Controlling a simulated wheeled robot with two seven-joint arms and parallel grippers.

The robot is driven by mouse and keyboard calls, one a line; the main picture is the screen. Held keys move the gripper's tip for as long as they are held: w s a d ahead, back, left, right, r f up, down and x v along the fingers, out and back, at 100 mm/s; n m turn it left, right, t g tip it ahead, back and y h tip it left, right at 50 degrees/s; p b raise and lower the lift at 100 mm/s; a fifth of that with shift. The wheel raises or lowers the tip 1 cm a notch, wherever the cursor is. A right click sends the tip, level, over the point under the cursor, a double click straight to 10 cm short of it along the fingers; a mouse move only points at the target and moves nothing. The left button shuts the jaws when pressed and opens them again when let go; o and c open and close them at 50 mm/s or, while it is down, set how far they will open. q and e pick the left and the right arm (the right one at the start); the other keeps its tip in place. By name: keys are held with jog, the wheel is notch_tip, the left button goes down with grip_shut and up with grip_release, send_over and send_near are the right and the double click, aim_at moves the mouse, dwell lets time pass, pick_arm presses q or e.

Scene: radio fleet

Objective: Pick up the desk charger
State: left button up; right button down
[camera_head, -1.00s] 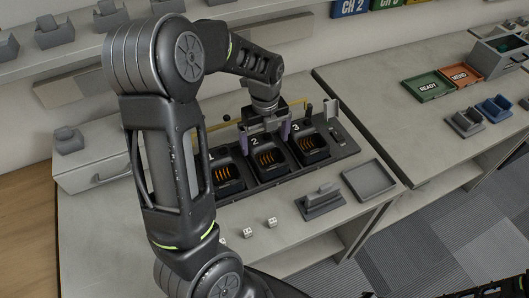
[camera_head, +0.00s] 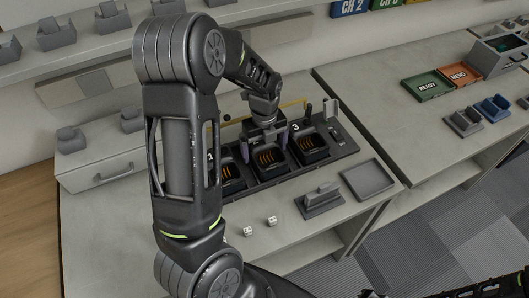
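Small grey charger-like cradles show in several places, and I cannot tell which one is the desk charger. One grey cradle (camera_head: 319,200) sits on the near bench, in front of the dark charging panel. Another grey cradle (camera_head: 464,123) and a blue cradle (camera_head: 495,107) stand on the right bench. My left gripper (camera_head: 264,146) points down over the middle bay of the dark charging panel (camera_head: 262,196), its fingers apart on either side of that bay. Nothing shows between the fingers.
A flat grey tray (camera_head: 369,180) lies right of the near cradle. Two white dice (camera_head: 272,221) lie at the bench front. A yellow bar (camera_head: 294,104) runs behind the panel. Green READY (camera_head: 428,88) and orange MEND (camera_head: 460,76) trays sit on the right bench.

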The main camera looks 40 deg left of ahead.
aim_at(265, 148)
pick_arm(q)
jog(key=c, duration=1.5)
notch_tip(265, 148, up, 10)
jog(key=shift+r+b, duration=0.1)
jog(key=shift+b, duration=0.6)
